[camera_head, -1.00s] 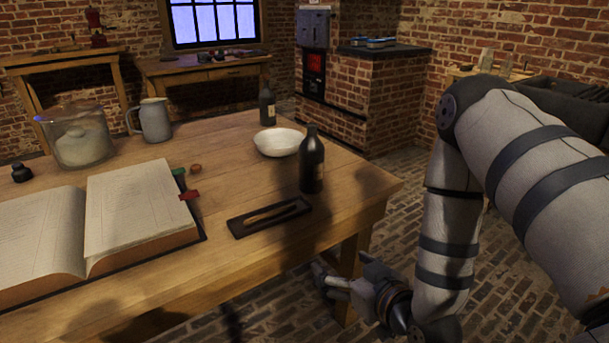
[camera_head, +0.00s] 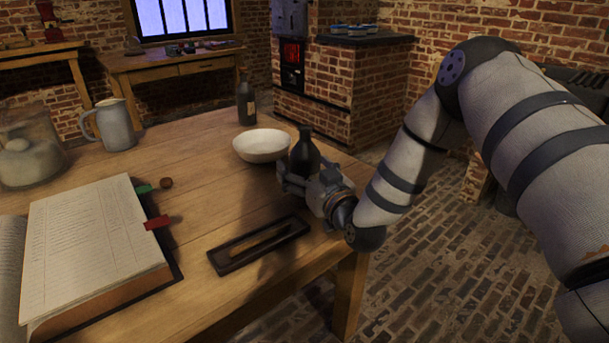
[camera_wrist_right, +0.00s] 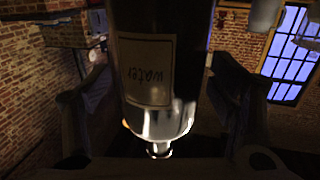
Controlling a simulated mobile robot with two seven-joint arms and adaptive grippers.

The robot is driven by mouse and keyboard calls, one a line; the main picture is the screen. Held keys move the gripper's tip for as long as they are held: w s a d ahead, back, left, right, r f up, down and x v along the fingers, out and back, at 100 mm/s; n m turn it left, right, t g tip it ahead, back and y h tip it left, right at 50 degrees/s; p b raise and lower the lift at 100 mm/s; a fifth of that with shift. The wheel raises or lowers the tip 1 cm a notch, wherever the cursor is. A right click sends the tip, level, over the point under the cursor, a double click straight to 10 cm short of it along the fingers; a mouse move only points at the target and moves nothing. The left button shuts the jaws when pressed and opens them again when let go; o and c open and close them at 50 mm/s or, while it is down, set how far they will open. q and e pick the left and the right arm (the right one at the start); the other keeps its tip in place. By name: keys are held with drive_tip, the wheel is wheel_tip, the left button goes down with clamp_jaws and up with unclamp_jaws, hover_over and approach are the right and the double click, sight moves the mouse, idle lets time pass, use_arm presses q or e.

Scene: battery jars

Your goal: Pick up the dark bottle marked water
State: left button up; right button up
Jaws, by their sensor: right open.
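The dark bottle marked water (camera_head: 305,152) stands upright near the right edge of the wooden table. In the right wrist view its pale label (camera_wrist_right: 147,70) reads "water" upside down. My right gripper (camera_head: 304,181) is at the bottle's lower part, in front of it in the head view. In the right wrist view the open fingers (camera_wrist_right: 160,110) stand on either side of the bottle, with dark gaps visible beside it. The bottle's base is hidden behind the gripper in the head view. My left gripper is not in view.
A white bowl (camera_head: 262,145) stands close to the left of the bottle. A second dark bottle (camera_head: 246,103) is behind it. A dark narrow tray (camera_head: 224,263) lies in front. A grey jug (camera_head: 116,125), a glass jar (camera_head: 30,150) and an open book (camera_head: 85,240) are further left.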

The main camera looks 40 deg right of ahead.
sight(304, 151)
drive_tip(key=shift+w, duration=0.2)
drive_tip(key=c, duration=1.6)
drive_tip(key=shift+r, duration=0.15)
drive_tip(key=shift+r, duration=0.55)
wheel_tip(304, 151, up, 2)
drive_tip(key=shift+r+p, duration=0.15)
drive_tip(key=shift+p, duration=0.3)
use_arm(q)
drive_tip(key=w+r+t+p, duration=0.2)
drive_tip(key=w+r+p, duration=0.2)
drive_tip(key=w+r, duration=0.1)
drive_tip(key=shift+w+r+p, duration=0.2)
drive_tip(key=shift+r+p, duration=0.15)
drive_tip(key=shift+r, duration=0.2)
use_arm(e)
drive_tip(key=shift+s+d+r, duration=0.4)
drive_tip(key=shift+s+r, duration=1.15)
drive_tip(key=shift+s, duration=0.75)
drive_tip(key=shift+s+d+r, duration=0.45)
drive_tip(key=shift+s+r, duration=1.15)
drive_tip(key=shift+s, duration=0.7)
drive_tip(key=shift+s+d+r, duration=0.4)
drive_tip(key=shift+s+r, duration=1.15)
drive_tip(key=shift+s, duration=0.75)
